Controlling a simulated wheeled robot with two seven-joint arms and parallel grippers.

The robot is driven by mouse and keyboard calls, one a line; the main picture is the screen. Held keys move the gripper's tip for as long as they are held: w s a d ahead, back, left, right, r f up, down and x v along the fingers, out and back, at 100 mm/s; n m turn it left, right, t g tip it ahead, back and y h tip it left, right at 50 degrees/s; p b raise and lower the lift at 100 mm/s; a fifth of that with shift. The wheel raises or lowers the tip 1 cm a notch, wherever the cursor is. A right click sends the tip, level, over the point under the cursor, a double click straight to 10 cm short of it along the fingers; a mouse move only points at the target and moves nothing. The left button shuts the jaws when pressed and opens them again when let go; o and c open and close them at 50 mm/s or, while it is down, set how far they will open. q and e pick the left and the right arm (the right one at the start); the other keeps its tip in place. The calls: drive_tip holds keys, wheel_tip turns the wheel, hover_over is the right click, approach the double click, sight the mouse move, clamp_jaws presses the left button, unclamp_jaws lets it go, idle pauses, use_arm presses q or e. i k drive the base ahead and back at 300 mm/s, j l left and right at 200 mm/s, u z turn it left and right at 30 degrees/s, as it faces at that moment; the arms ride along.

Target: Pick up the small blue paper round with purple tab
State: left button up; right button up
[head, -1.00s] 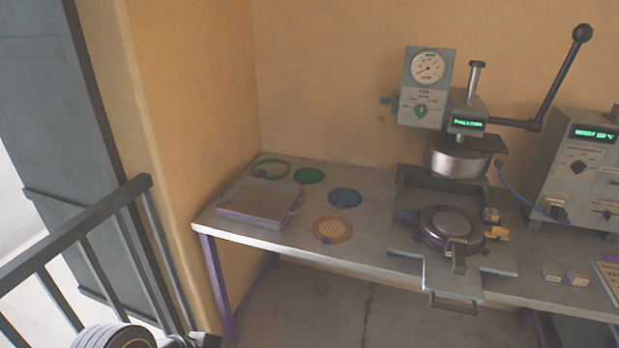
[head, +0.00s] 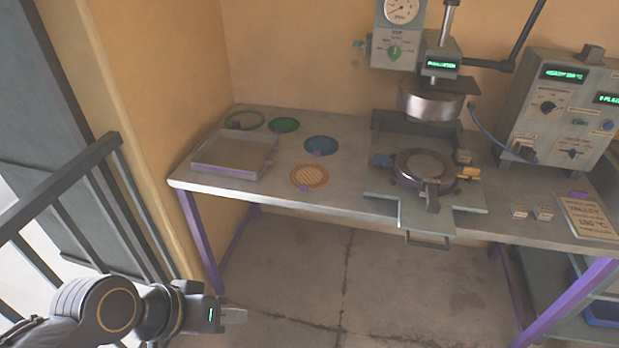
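The small blue paper round (head: 322,144) lies flat on the bench, left of the press, with its purple tab (head: 318,154) at its front edge. My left gripper (head: 234,315) is low at the lower left, in front of the bench and well away from the round. Its fingers seem to lie close together, but I cannot tell whether they are fully shut. Nothing is seen between them. My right gripper is not in view.
A tray (head: 222,172), a green ring (head: 245,121), a green round (head: 284,125) and an orange round (head: 309,176) lie near the blue one. The press (head: 425,172) stands to the right, beside a control box (head: 560,110). A railing (head: 75,185) is at the left.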

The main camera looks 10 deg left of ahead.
sight(319, 146)
drive_tip(key=i+j+u, duration=0.45)
drive_tip(key=i+u, duration=0.25)
drive_tip(key=i, duration=0.15)
drive_tip(key=i+u, duration=0.35)
drive_tip(key=i, duration=0.1)
